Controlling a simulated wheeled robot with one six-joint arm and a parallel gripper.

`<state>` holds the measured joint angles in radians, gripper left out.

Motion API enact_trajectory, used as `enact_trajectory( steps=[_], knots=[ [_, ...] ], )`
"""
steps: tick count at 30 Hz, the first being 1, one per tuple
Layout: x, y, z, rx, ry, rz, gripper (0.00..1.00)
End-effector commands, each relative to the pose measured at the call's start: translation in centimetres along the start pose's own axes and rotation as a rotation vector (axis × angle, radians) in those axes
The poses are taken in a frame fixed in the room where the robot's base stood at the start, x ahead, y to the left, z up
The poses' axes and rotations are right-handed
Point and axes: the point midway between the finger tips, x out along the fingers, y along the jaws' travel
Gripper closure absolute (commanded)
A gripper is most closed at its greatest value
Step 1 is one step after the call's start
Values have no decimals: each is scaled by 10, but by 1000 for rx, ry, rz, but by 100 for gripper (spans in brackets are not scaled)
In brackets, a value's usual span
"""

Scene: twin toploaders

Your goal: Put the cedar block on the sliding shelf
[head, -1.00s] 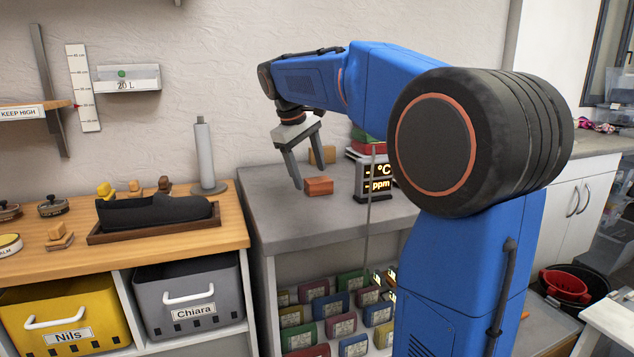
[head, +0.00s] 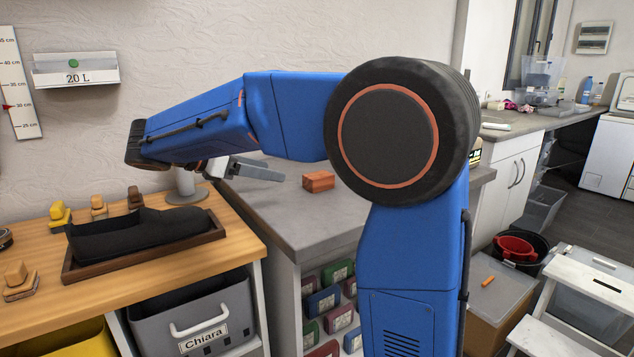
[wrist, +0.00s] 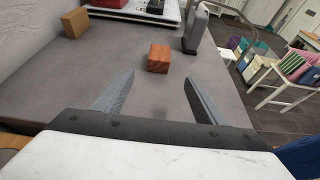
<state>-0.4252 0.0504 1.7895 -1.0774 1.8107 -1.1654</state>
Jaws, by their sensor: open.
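The reddish-brown wooden block, which looks like the cedar block (head: 318,181), rests on the grey countertop (head: 283,215). It also shows in the wrist view (wrist: 158,58), beyond my fingertips and roughly centred between them. My gripper (head: 268,172) is open and empty, left of the block, with its fingers pointing right toward it in the head view. It also shows at the bottom of the wrist view (wrist: 160,82). The fingers are apart from the block. I cannot make out which surface is the sliding shelf.
A tan block (wrist: 75,22) and a grey upright object (wrist: 196,28) stand behind the reddish one. A dark shoe-like form on a tray (head: 140,238) and a grey cylinder (head: 186,184) stand on the wooden bench. A white step stool (head: 590,290) is at right.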

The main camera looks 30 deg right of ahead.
Motion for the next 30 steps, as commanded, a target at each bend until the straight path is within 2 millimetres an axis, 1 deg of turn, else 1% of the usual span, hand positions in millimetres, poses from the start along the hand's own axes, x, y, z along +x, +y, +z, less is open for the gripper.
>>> enact_trajectory(
  steps=[12, 18, 21, 28, 30],
  knots=[
    [72, -1, 1, 3, 2, -4, 35],
    [103, -1, 1, 3, 2, -4, 35],
    [113, -1, 1, 4, 2, -3, 35],
    [121, 0, 1, 3, 3, -2, 35],
    [127, 0, 2, 4, 3, -3, 35]
  ],
)
